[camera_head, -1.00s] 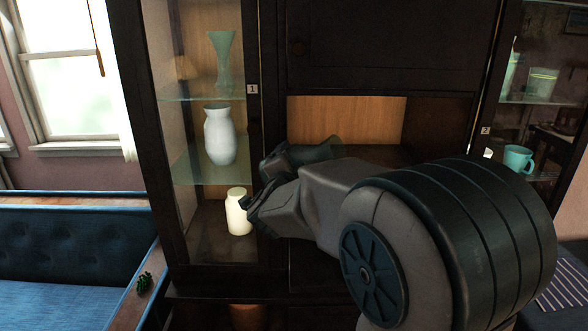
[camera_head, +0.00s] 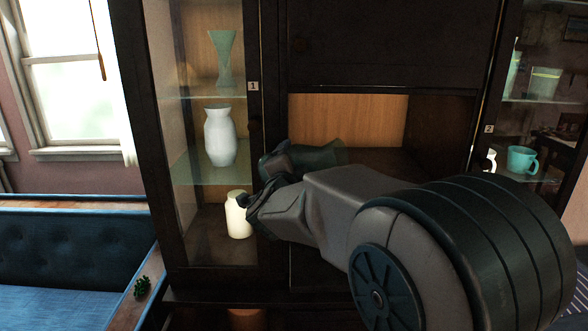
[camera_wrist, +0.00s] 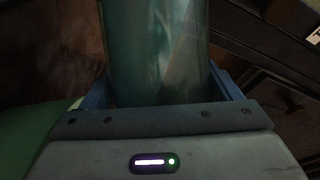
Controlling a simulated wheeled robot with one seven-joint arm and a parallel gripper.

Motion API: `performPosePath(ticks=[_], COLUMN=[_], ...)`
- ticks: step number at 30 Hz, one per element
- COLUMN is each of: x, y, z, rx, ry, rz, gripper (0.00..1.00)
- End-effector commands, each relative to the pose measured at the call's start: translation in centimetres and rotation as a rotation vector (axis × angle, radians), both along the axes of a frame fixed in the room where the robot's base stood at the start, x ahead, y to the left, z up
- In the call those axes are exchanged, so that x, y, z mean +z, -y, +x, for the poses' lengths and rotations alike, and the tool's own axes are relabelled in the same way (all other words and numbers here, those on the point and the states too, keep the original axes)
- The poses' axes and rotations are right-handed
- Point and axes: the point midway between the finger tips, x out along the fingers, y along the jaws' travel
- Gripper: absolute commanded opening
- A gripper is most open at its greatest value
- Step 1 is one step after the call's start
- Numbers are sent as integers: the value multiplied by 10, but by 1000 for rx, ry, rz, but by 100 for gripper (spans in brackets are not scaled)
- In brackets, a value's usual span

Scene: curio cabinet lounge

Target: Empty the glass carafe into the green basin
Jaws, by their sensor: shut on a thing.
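My gripper (camera_head: 268,182) is in front of the cabinet's middle bay, seen from behind in the head view. In the wrist view its two fingers (camera_wrist: 162,84) are shut on a teal see-through glass cylinder, which looks like the glass carafe (camera_wrist: 155,50). Its rim and contents cannot be made out. In the head view a dark green see-through shape (camera_head: 332,152) shows just behind the gripper, mostly hidden; I cannot tell whether it is the carafe. A plain green surface (camera_wrist: 28,130) lies at the lower left of the wrist view, perhaps the green basin.
A dark cabinet has a glazed left bay with a green vase (camera_head: 222,60), a white vase (camera_head: 220,138) and a cream jar (camera_head: 237,216) near my gripper. A teal mug (camera_head: 521,159) stands in the right bay. A blue sofa (camera_head: 60,245) is at left.

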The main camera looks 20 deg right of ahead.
Motion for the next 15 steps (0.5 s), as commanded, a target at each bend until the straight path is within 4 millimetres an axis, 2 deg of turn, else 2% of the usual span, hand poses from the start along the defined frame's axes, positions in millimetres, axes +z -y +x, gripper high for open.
performPosePath(ticks=[15], x=[-2], y=[-1], z=[1], rx=[0], ry=[44], rz=[37], gripper=[36])
